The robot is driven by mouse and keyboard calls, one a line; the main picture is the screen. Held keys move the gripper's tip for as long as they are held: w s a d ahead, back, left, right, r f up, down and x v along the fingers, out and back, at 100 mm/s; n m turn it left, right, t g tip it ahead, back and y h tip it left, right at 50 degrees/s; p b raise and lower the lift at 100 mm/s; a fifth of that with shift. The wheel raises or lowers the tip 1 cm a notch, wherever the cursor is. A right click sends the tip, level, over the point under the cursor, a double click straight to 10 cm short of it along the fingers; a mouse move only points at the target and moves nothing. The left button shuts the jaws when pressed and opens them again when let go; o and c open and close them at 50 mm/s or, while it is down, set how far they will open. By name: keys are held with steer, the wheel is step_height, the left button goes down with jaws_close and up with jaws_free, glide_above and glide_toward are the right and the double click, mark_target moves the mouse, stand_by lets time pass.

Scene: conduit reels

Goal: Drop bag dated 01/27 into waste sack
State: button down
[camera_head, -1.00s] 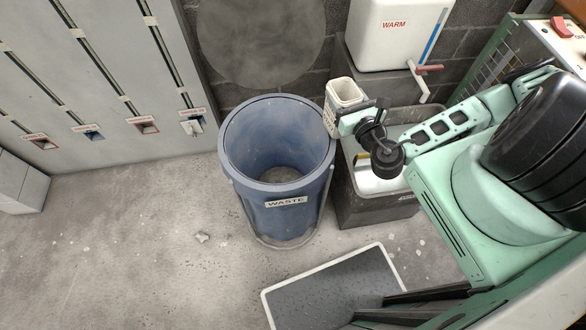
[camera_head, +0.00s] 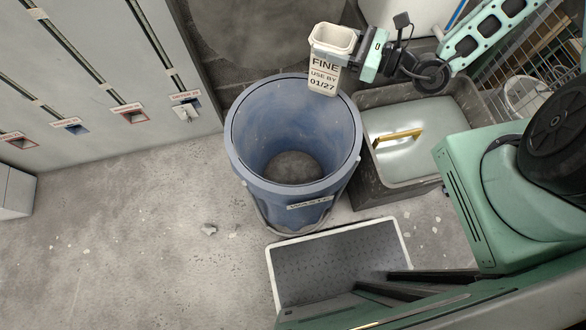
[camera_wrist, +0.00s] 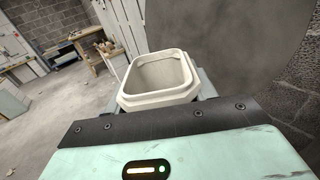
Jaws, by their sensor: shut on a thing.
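The bag dated 01/27 (camera_head: 324,76) looks like a cream, open-topped, square container. Its label reads "FINE, USE BY 01/27". My gripper (camera_head: 345,50) is shut on it and holds it upright, above the back right rim of the waste bin. In the wrist view the container's open top (camera_wrist: 160,77) shows past my gripper (camera_wrist: 160,112); its inside looks empty. The waste sack is a blue round bin (camera_head: 240,150) with a "WASTE" label on its front. It stands open on the floor and looks empty inside.
A grey sink (camera_head: 375,182) with water and a yellow-handled tool (camera_head: 398,135) stands right of the bin. A white-rimmed grey tray (camera_head: 275,275) lies in front. Grey cabinets (camera_head: 90,80) stand at the left. The floor (camera_head: 130,230) at left is mostly clear.

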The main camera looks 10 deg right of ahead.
steer(key=s+a+f+n+g+y+b, duration=0.1)
steer(key=s+a+f+n+g+b, duration=0.15)
steer(key=a+n+g, duration=0.45)
steer(key=s+a+f+n+g+y+b, duration=0.1)
steer(key=s+a+f+n+g+b, duration=0.2)
steer(key=g, duration=0.7)
steer(key=shift+n, duration=0.7)
steer(key=f+b, duration=0.2)
steer(key=f, duration=0.1)
steer(key=f+b, duration=0.1)
steer(key=b, duration=0.1)
steer(key=shift+s+f, duration=0.2)
steer(key=shift+s, duration=0.05)
steer(key=shift+c, duration=2.1)
jaws_free()
steer(key=b+v, duration=0.1)
steer(key=v, duration=1.6)
steer(key=shift+d, duration=0.25)
steer(key=shift+w+r, duration=0.1)
